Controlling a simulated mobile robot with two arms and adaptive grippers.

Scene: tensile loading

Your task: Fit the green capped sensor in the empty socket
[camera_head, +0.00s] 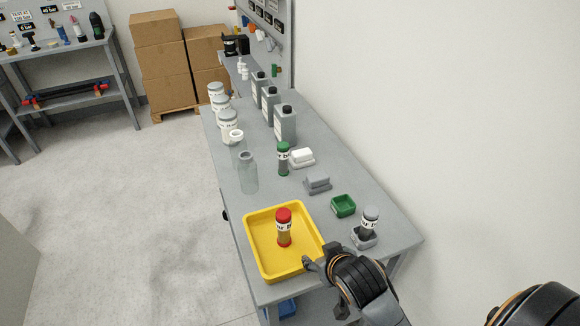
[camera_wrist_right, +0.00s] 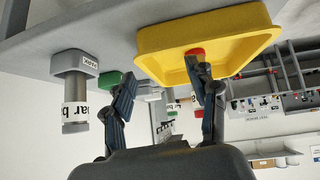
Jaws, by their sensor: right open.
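The green capped sensor (camera_head: 283,158) stands upright on the bench, behind the yellow tray. A green square socket (camera_head: 343,205) is open and looks empty; part of it also shows in the right wrist view (camera_wrist_right: 108,80). A grey capped sensor (camera_head: 370,222) stands upright in a grey socket (camera_head: 363,238) near the right front corner. A red capped sensor (camera_head: 284,228) stands in the yellow tray (camera_head: 262,272). My right gripper (camera_head: 318,255) is open and empty at the tray's right edge, apart from the green capped sensor. My left gripper is not in view.
A white block-like holder (camera_head: 302,157) and a grey one (camera_head: 318,184) sit right of the green capped sensor. Clear glass bottles (camera_head: 248,175), white jars (camera_head: 230,128) and grey bottles (camera_head: 285,124) stand farther back. A wall runs along the bench's right side.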

